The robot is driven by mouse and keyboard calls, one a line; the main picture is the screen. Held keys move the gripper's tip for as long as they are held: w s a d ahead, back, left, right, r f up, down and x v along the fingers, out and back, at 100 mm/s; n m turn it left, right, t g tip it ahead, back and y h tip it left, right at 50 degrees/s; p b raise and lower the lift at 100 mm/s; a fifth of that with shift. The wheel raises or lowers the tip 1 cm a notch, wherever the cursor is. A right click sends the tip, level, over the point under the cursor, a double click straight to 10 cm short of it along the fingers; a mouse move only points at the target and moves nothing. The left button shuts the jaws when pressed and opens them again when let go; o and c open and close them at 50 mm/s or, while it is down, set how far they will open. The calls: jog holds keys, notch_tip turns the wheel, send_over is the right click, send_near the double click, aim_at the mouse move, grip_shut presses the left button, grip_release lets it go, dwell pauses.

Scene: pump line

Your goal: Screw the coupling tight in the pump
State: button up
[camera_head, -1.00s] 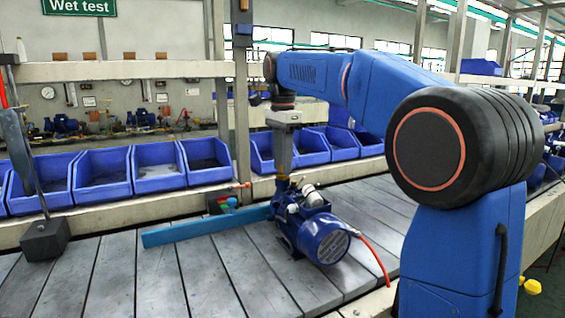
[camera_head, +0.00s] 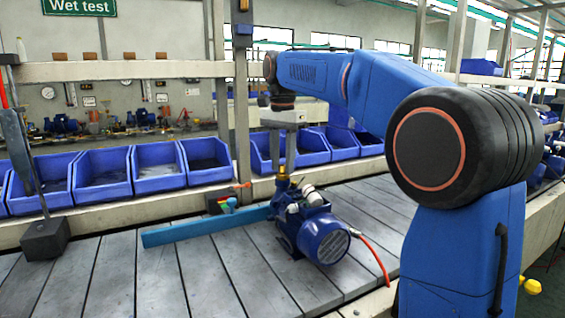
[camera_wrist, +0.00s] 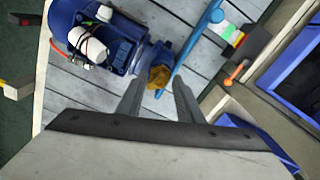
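The blue pump (camera_head: 318,232) lies on the slatted bench, and its motor end faces me. The brass coupling (camera_head: 283,185) stands upright at the pump's far end. My gripper (camera_head: 284,170) points straight down, its fingertips at or just above the coupling's top. In the wrist view my gripper (camera_wrist: 157,82) has its two fingers apart, one on each side of the brass coupling (camera_wrist: 158,77), with narrow gaps showing. The pump (camera_wrist: 105,40) fills the upper left there. How deep the coupling sits in the pump is hidden.
A blue bar (camera_head: 205,227) lies on the bench left of the pump. Blue bins (camera_head: 103,176) line the back ledge. A red hose (camera_head: 378,258) leaves the pump at right. A dark block (camera_head: 45,238) with a hanging tool stands at left. The front-left slats are clear.

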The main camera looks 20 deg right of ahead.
jog(key=shift+n, duration=1.3)
grip_shut()
jog(key=shift+m, duration=1.8)
jog(key=shift+m, duration=1.7)
jog(key=shift+m, duration=1.7)
